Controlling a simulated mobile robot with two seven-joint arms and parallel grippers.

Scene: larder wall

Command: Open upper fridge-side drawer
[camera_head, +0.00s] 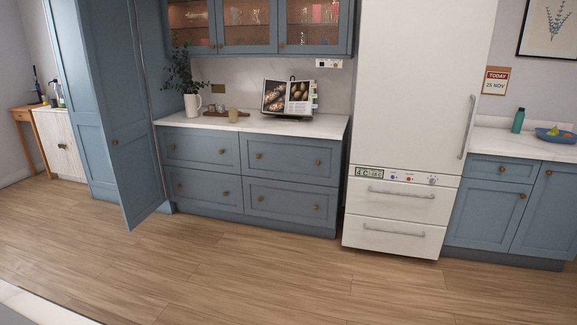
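A blue base unit left of the fridge (410,90) has two columns of drawers. Its upper drawer on the fridge side (289,170) is shut flush and carries two round brass knobs, a left knob (259,157) and a right knob (317,162). The lower drawer on that side (288,193) is also shut. The upper left drawer (198,161) and lower left drawer (200,178) are shut. Right of the fridge, another shut blue drawer (482,168) sits above cupboard doors. Neither of my grippers is in view.
A tall blue cupboard door (131,165) juts into the room at the left. The worktop (220,123) holds a plant in a white jug (192,104), a cup (234,116) and an open book (289,98). The wooden floor (260,280) before the drawers is clear.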

